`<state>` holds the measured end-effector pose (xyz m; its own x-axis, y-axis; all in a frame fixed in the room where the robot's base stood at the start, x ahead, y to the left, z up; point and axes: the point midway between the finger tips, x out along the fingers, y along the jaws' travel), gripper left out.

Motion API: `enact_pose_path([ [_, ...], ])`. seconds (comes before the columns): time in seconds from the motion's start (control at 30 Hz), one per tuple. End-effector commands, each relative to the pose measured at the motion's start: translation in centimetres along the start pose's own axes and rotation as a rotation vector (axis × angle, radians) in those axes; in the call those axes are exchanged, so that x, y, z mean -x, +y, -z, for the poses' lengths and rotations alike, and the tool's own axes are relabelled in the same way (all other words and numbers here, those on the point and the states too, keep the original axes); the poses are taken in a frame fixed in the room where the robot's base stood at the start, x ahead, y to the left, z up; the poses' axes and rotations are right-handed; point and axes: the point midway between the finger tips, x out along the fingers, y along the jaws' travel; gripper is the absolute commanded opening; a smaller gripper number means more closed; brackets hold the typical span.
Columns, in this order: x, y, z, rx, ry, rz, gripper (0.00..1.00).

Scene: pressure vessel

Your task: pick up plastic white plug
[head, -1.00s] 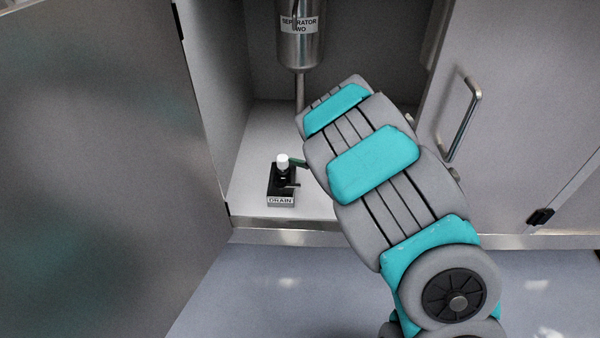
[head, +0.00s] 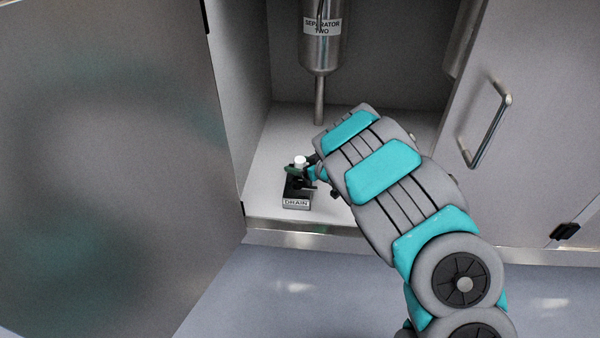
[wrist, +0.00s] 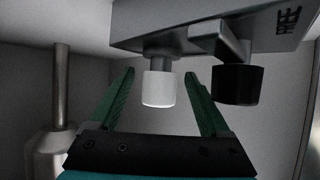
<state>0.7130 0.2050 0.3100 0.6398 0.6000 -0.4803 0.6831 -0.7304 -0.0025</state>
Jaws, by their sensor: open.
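In the wrist view, which looks upside down, the white plug (wrist: 159,88) hangs from the block (wrist: 205,30) on a short grey stem. My gripper (wrist: 158,82) is open, with one green finger on each side of the plug. No contact with the plug shows in the wrist view. In the head view my gripper (head: 300,171) is at the plug, partly hidden by my arm.
A black knob (wrist: 237,84) on the same block is close to one finger. A steel vessel labelled Separator Two (head: 322,45) hangs above the cabinet floor. The cabinet has an open door (head: 110,170) at left and a handled door (head: 540,120) at right.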

Motion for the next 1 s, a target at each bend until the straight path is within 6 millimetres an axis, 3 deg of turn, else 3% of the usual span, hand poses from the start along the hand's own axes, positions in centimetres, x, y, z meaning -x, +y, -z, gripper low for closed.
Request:
enact_pose_path([
  [0.2, -0.01, 0.03, 0.08, 0.001, 0.0, -0.001, 0.79],
  [0.9, 0.0, 0.02, 0.1, 0.002, 0.0, -0.001, 0.0],
  [1.0, 0.0, 0.02, 0.1, 0.002, 0.0, -0.001, 0.0],
])
